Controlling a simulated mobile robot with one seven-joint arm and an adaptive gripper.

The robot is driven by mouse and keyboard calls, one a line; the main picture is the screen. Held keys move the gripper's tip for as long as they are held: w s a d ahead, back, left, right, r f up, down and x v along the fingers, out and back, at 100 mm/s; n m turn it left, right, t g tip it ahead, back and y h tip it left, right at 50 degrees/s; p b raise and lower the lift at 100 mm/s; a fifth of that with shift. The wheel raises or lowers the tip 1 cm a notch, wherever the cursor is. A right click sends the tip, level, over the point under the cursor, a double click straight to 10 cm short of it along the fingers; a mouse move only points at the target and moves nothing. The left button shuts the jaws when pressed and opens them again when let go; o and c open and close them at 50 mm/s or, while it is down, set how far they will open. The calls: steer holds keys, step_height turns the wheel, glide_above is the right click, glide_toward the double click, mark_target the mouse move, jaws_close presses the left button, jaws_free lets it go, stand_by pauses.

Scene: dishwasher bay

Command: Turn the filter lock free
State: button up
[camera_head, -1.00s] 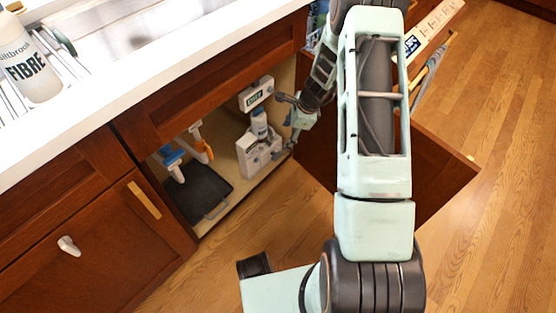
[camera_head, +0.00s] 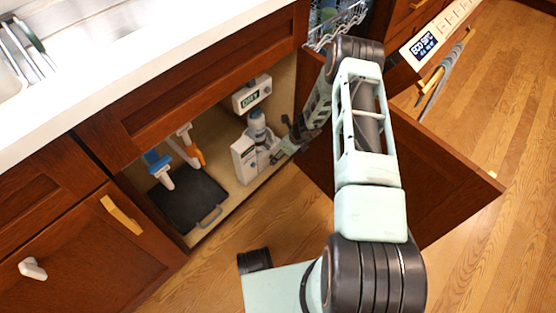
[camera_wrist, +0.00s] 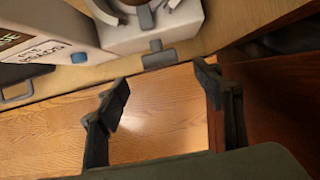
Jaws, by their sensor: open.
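A white filter unit (camera_head: 245,158) stands on the cabinet floor at its right side, with a blue-topped white cartridge (camera_head: 257,128) in it. In the wrist view, its white body (camera_wrist: 175,28) is at the top, with a small grey T-shaped lever (camera_wrist: 158,54), which looks like the filter lock, at its front edge. My gripper (camera_head: 280,152) is at the cabinet opening, beside the unit's right side. In the wrist view, my gripper (camera_wrist: 163,90) is open and empty, its fingers apart, with the lever ahead between them and not touched.
A dark tray (camera_head: 190,200) and blue and orange-handled brushes (camera_head: 188,150) are at the left in the cabinet. A display box (camera_head: 251,95) hangs above the unit. The open cabinet door (camera_head: 440,185) is close on the right. The floor in front is clear.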

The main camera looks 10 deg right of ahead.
steer(key=b+x, duration=0.2)
steer(key=x, duration=0.4)
steer(key=shift+f, duration=0.15)
steer(key=shift+w, duration=0.1)
steer(key=c, duration=1.2)
steer(key=shift+o, duration=0.2)
